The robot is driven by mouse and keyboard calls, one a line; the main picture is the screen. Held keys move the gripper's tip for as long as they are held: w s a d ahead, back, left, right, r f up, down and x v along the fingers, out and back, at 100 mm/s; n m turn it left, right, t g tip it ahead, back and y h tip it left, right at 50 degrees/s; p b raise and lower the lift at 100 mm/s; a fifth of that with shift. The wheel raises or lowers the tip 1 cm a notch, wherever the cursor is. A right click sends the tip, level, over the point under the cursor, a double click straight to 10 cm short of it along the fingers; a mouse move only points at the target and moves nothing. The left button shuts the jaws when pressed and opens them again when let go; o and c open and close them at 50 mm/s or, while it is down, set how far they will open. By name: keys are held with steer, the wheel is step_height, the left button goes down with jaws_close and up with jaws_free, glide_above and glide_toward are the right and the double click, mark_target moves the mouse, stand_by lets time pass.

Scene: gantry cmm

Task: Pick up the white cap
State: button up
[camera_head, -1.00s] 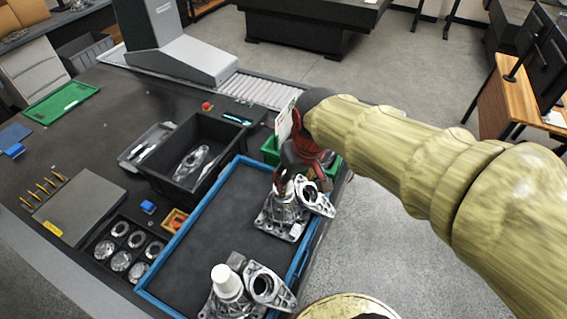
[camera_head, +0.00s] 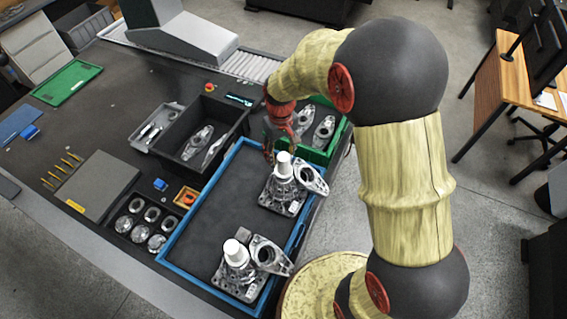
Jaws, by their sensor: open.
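Two white caps show in the head view. One white cap (camera_head: 284,164) sits upright on a metal housing (camera_head: 279,194) at the back of the blue-rimmed tray (camera_head: 183,227). The other white cap (camera_head: 235,252) sits on a second metal housing (camera_head: 236,278) at the front of that tray. My gripper (camera_head: 269,155) is open and points down just left of and behind the back cap. Its fingers are small and partly blurred, and I see nothing held between them. I cannot tell whether a finger touches the back cap.
A black bin (camera_head: 236,134) with metal parts stands left of my gripper. A green bin (camera_head: 327,156) with metal parts stands behind and right. Flat metal flanges lean beside both housings. The tray's left and middle floor is clear.

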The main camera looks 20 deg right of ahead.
mark_target(284, 164)
steer(key=f, duration=0.3)
steer(key=s+f, duration=0.1)
steer(key=shift+d+f, duration=0.15)
steer(key=shift+d, duration=0.1)
steer(key=shift+f, duration=0.55)
steer(key=c, duration=0.3)
steer(key=c, duration=0.7)
steer(key=shift+r, duration=0.1)
steer(key=shift+c, duration=0.2)
